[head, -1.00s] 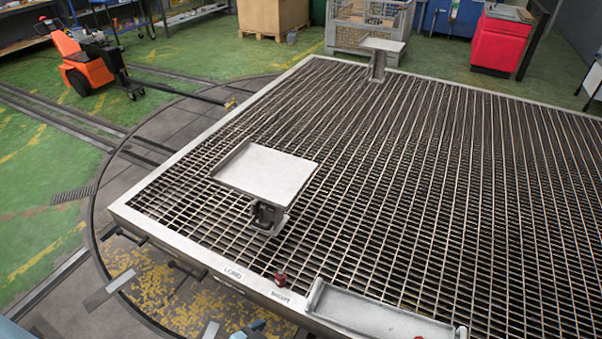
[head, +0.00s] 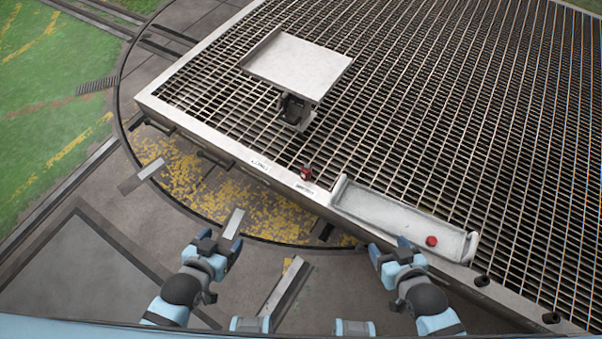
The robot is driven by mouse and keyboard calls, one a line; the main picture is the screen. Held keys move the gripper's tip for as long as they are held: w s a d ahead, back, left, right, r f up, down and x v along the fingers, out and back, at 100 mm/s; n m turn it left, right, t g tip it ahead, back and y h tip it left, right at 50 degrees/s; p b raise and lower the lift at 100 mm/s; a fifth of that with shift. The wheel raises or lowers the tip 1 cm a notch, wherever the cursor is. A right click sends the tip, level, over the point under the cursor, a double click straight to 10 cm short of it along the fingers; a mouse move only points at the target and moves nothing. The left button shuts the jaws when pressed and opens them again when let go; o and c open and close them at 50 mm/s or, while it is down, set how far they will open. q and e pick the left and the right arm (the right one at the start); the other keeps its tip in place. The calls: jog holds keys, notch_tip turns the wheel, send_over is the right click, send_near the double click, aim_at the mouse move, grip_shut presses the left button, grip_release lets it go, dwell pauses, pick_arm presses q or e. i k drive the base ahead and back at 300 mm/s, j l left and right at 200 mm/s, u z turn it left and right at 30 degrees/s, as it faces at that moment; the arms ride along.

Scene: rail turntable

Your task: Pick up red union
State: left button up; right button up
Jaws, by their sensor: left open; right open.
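Two small red parts are in view, and I cannot tell from their shape which is the red union. One red part (head: 431,241) lies in a shallow grey tray (head: 385,208) at the grating's front edge, near the tray's right end. The other red part (head: 305,173) stands on the grating's front edge, just left of the tray, beside a small label. My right gripper (head: 389,247) is open and empty, in front of the tray and left of the red part in it. My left gripper (head: 219,238) is open and empty, over the floor before the grating.
A large metal grating (head: 470,110) with a pale raised frame fills the right side. A flat grey plate on a bracket (head: 298,65) stands on it near its left corner.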

aim_at(306, 171)
jog(key=i+j+z, duration=0.2)
jog(key=i+j, duration=0.15)
jog(key=j, duration=0.3)
jog(key=i+j+z, duration=0.1)
jog(key=j, duration=0.25)
jog(key=i+j, duration=0.2)
jog(key=j, duration=0.15)
jog(key=i+j+z, duration=0.15)
jog(key=j, duration=0.15)
